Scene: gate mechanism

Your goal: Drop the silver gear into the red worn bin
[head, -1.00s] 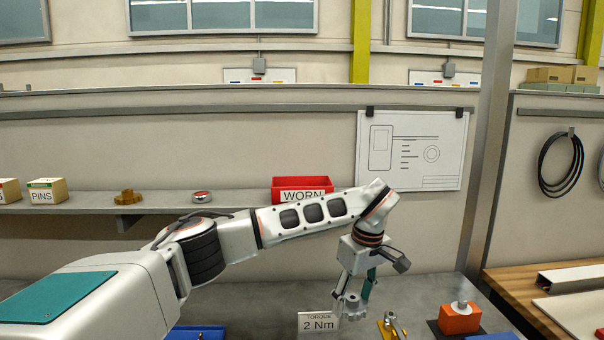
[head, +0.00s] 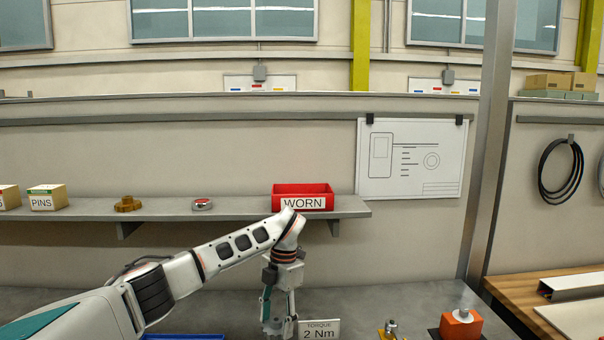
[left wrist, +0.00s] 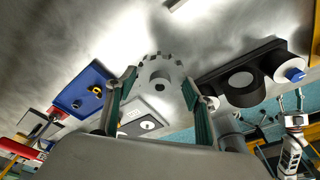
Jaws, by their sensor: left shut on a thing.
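The red worn bin (head: 326,190), with a white WORN label on its front, stands on the wall shelf near its right end. My left gripper (head: 277,322) is below the bin, low over the grey bench and left of the torque sign. In the left wrist view its two green-padded fingers (left wrist: 158,95) are shut on the silver gear (left wrist: 160,70), a toothed disc with a central hub. The gear is hard to make out in the head view. A small white arm end at the left wrist view's right edge appears to be my right gripper (left wrist: 293,112); its jaws are unclear.
The shelf (head: 235,207) also holds a brass part (head: 127,204), a red-topped round part (head: 202,204) and a PINS box (head: 47,197). On the bench are a torque sign (head: 320,329), a blue tray (head: 185,337) and an orange block (head: 461,324).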

